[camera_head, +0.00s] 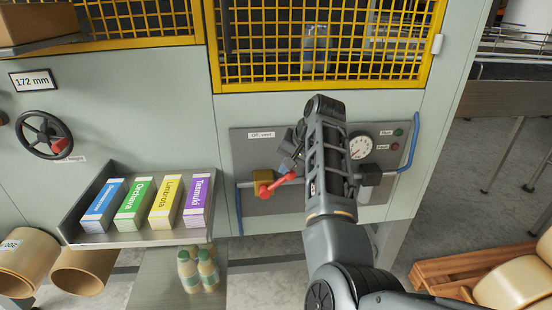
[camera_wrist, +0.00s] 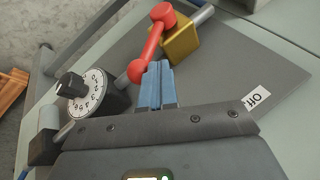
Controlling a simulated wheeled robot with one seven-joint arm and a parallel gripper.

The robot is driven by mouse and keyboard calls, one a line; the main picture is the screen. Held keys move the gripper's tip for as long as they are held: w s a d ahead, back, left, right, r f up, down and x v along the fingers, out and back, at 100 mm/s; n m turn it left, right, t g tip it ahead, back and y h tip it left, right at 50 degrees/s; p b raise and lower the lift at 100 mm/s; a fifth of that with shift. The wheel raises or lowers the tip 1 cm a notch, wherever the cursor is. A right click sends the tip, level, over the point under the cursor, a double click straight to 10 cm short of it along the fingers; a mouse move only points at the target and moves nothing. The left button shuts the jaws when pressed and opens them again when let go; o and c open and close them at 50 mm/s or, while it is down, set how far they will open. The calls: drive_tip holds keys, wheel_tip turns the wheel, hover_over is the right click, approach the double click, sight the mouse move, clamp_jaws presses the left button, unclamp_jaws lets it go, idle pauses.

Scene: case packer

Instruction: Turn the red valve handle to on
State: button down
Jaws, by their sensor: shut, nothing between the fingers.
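The red valve handle (camera_head: 279,184) sits on a brass valve body (camera_head: 263,176) on the grey panel. In the wrist view the handle (camera_wrist: 152,43) runs from a round hub beside the brass body (camera_wrist: 181,42) to a ball end near my fingertips. My gripper (camera_head: 291,158) is shut and empty in front of the panel. Its blue fingers (camera_wrist: 158,72) point at the handle, with the ball end just to their left; I cannot tell whether they touch. A label reading "Off" (camera_wrist: 257,98) shows on the panel; the head view shows an "Off, vent" label (camera_head: 261,134).
A gauge (camera_head: 360,147), green and red buttons (camera_head: 397,132) and a blue rail (camera_head: 411,145) are right of my arm. A numbered dial with a black knob (camera_wrist: 84,95) is left of my fingers. A carton shelf (camera_head: 150,237) projects at left, below a handwheel (camera_head: 44,135).

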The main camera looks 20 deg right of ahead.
sight(294, 173)
drive_tip(key=shift+s+d+f+m+t+y, duration=0.15)
drive_tip(key=shift+s+d+f+t+y, duration=0.1)
drive_tip(key=shift+d+f+y, duration=0.35)
drive_tip(key=shift+s+d+f+m+t+y, duration=0.15)
drive_tip(key=shift+d+f+t+y, duration=0.1)
drive_tip(key=shift+d+f+y, duration=0.3)
drive_tip(key=shift+s+d+f+m+t+y+b, duration=0.2)
drive_tip(key=shift+d+f+t+y+b, duration=0.15)
drive_tip(key=shift+d+f+y, duration=0.35)
drive_tip(key=shift+s+d+f+m+t+y+b, duration=0.1)
drive_tip(key=shift+d+f+m+t+y+b, duration=0.25)
drive_tip(key=shift+f+y, duration=0.5)
drive_tip(key=shift+f, duration=0.25)
drive_tip(key=shift+r, duration=0.1)
